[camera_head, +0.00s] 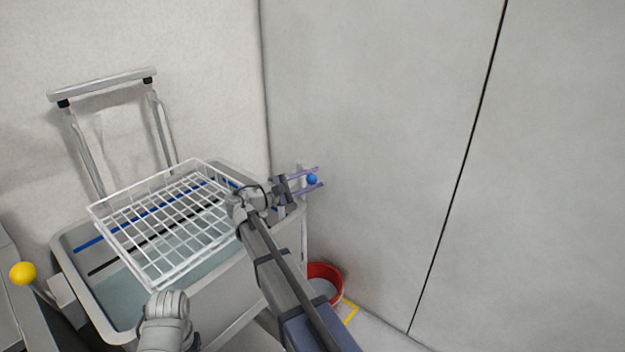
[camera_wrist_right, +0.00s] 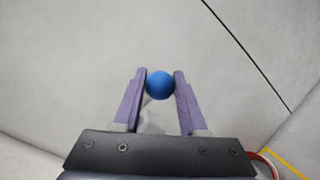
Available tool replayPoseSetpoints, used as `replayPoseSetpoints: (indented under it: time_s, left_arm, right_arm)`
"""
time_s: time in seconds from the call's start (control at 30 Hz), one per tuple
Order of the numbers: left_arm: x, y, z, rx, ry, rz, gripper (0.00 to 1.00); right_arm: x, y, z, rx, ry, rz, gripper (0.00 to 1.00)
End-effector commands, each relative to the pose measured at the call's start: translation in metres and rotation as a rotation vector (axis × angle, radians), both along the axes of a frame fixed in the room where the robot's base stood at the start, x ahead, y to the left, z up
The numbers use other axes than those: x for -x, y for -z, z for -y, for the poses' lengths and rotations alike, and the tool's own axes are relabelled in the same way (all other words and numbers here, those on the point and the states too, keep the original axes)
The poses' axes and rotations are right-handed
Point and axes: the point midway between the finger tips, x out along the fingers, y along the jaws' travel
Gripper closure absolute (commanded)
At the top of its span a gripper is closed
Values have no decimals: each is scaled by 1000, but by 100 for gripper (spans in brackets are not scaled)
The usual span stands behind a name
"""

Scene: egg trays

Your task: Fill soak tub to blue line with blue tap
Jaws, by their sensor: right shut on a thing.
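The grey soak tub (camera_head: 203,286) stands at the left with pale bluish water in it. A blue line (camera_head: 88,243) and a black line (camera_head: 103,268) run along its inner wall, and the water surface lies below the blue line. My right gripper (camera_head: 315,178) is past the tub's right end, shut on the round blue tap knob (camera_head: 312,179). In the right wrist view the blue knob (camera_wrist_right: 160,85) sits between the two purple fingers near their tips. A stream of water cannot be made out. My left gripper is not in view.
A white wire basket (camera_head: 151,285) hangs over the tub, below a grey handle frame (camera_head: 105,83). A yellow knob (camera_head: 23,273) is at the far left. A red bucket (camera_head: 335,272) stands on the floor near yellow tape (camera_head: 351,312). Walls close in behind and right.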

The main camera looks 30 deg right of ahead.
Motion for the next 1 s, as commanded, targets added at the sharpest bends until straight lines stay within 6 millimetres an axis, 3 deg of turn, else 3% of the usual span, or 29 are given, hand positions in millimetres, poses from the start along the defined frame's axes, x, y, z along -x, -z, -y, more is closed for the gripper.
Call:
replayPoseSetpoints:
  time_s: [0.17,0.2,0.43,0.77,1.0]
  left_arm:
    - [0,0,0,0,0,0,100]
    - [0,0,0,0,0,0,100]
    - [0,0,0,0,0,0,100]
    - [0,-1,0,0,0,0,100]
    - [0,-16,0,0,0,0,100]
  right_arm:
    - [1,1,0,-2,0,0,100]
    - [1,1,0,-2,0,0,56]
    - [0,0,0,-1,0,0,30]
    - [0,-1,0,-1,-1,0,29]
    - [0,-16,0,-1,-1,0,29]
